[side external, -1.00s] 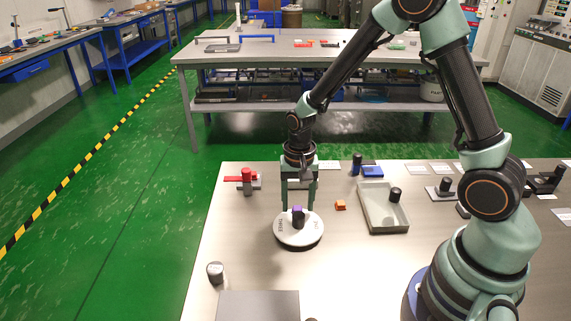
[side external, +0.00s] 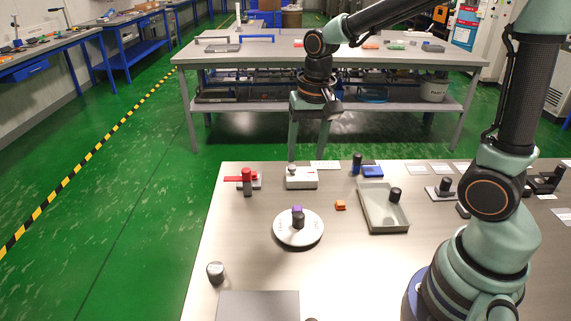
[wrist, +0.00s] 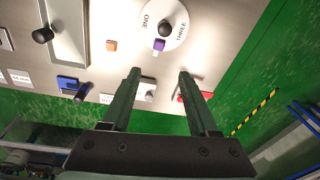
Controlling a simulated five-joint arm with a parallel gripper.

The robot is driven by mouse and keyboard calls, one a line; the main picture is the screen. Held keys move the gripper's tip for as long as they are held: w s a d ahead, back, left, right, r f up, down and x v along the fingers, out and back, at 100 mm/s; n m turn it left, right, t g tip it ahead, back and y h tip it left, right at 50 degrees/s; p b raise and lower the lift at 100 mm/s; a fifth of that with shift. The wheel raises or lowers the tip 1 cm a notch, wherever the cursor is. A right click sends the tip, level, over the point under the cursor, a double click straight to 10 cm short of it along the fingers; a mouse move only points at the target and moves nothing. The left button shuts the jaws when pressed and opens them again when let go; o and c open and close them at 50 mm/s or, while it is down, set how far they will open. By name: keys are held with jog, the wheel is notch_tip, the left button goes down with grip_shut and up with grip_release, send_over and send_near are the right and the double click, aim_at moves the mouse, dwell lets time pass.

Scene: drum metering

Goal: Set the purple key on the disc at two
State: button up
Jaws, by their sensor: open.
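The white round disc (side external: 285,238) lies on the table and carries a dark upright knob (side external: 298,222) at its middle. The purple key (side external: 297,208) shows just behind the knob. In the wrist view the purple key (wrist: 159,44) is at the rim of the disc (wrist: 178,12), with a small white piece beside it. The words ONE and THREE are readable on the disc there; no TWO is readable. My gripper (side external: 308,150) is open and empty, raised beyond the disc. Its two fingers frame the wrist view (wrist: 160,74), apart from the key.
An orange block (side external: 341,205) and a grey tray (side external: 382,228) holding a dark knob stand right of the disc. A red-handled fixture (side external: 247,180) and a white box with a knob (side external: 301,180) are behind. A dark cylinder (side external: 215,272) stands front left.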

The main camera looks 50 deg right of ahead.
jog(key=s+r+n+t, duration=0.4)
jog(key=s+r+n, duration=0.2)
jog(key=s+n, duration=0.1)
jog(key=shift+s+r, duration=0.35)
jog(key=shift+s, duration=0.05)
dwell(0.4)
